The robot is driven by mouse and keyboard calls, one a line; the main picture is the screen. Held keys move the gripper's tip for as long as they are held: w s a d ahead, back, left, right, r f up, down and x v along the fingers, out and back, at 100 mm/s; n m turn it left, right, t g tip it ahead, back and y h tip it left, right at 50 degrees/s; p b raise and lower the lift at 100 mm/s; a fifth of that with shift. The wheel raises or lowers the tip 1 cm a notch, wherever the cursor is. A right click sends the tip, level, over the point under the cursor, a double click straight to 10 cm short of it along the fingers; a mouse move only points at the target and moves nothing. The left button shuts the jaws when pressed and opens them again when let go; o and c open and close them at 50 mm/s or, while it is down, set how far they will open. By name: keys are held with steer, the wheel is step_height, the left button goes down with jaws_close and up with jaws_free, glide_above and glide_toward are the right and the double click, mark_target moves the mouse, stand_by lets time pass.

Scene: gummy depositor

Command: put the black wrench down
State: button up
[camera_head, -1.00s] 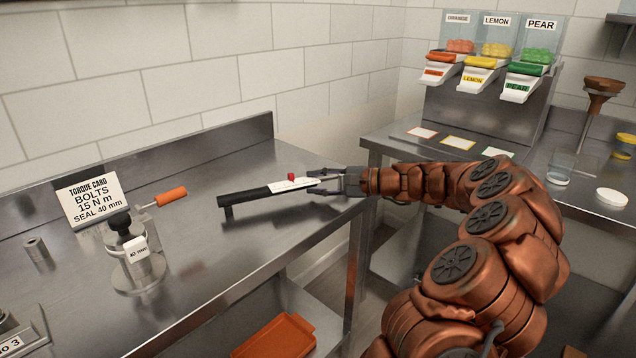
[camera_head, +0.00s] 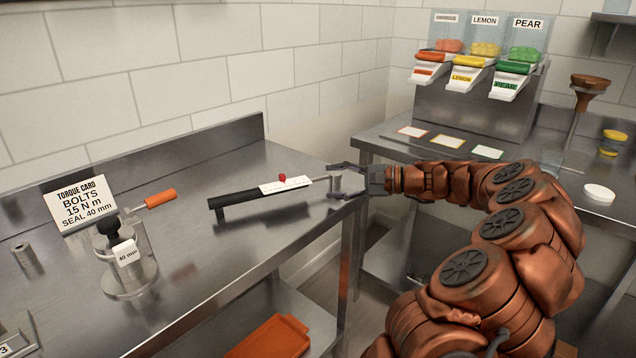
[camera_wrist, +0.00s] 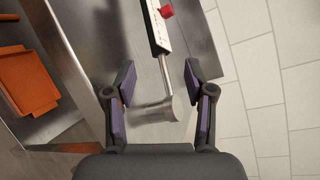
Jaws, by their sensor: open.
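The black wrench (camera_head: 235,204) has a long black handle, a white marked section with a red knob, and a thin metal shaft. It lies near the right end of the steel bench (camera_head: 205,270), its head end towards my gripper. My gripper (camera_head: 335,181) is open at the wrench's head end. In the wrist view, my gripper's fingers (camera_wrist: 157,92) stand apart on both sides of the wrench's metal head (camera_wrist: 155,110), with gaps visible on each side. The white section (camera_wrist: 160,25) and red knob show at the top there.
A torque card (camera_head: 80,203), an orange-handled tool (camera_head: 160,198) and a metal fixture with a 40 mm tag (camera_head: 125,252) stand on the bench's left. An orange tray (camera_head: 270,338) is below. A second counter with candy dispensers (camera_head: 480,75) is at right.

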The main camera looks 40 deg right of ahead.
steer(key=v, duration=0.5)
stand_by(0.6)
